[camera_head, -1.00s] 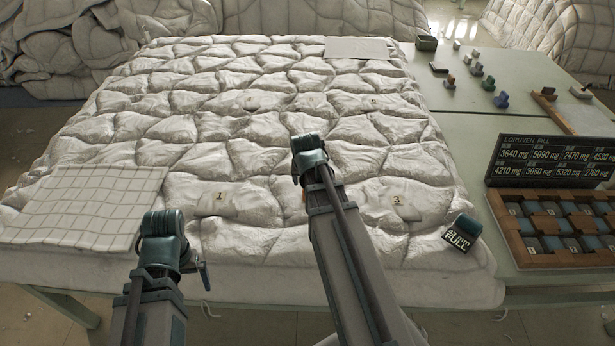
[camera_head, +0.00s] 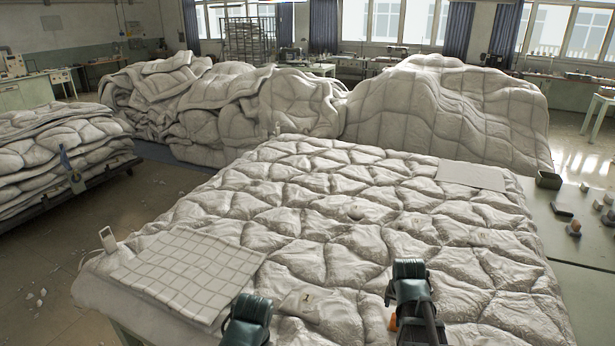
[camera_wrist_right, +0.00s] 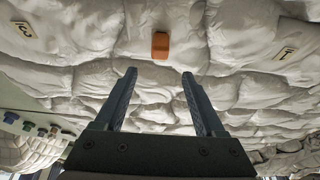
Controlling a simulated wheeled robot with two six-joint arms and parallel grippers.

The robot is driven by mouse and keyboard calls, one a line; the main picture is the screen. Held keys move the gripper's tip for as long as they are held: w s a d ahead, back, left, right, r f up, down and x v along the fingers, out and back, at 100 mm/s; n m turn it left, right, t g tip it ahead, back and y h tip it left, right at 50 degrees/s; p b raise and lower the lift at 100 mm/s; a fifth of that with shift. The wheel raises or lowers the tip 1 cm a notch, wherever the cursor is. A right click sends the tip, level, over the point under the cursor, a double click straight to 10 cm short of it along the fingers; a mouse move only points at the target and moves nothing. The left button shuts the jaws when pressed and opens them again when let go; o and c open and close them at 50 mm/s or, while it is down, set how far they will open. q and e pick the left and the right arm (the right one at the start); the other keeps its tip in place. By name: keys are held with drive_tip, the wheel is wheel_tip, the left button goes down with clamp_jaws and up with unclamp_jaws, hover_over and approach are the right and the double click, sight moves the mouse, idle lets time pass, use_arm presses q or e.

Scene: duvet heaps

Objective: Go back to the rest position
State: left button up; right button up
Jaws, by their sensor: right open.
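My right gripper (camera_wrist_right: 160,74) is open and empty in the right wrist view, its two dark fingers apart over the white quilted duvet (camera_wrist_right: 90,60). A small orange block (camera_wrist_right: 160,45) lies on the duvet just beyond the fingertips, not between them. An orange patch also shows beside my right arm in the head view (camera_head: 393,323). In the head view the duvet (camera_head: 330,215) covers the table. Both my arms show only as teal joints at the bottom edge; my left gripper itself is not visible.
A gridded white panel (camera_head: 185,275) lies at the duvet's near left corner, and a plain white sheet (camera_head: 472,175) at its far right. Duvet heaps (camera_head: 445,115) stand behind the table, with a stacked pile (camera_head: 60,150) at left. Small items and a dark box (camera_head: 548,180) sit at right.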

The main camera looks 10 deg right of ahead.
drive_tip(key=b+x, duration=1)
drive_tip(key=x, duration=0.1)
drive_tip(key=shift+f, duration=0.25)
drive_tip(key=shift+r, duration=0.1)
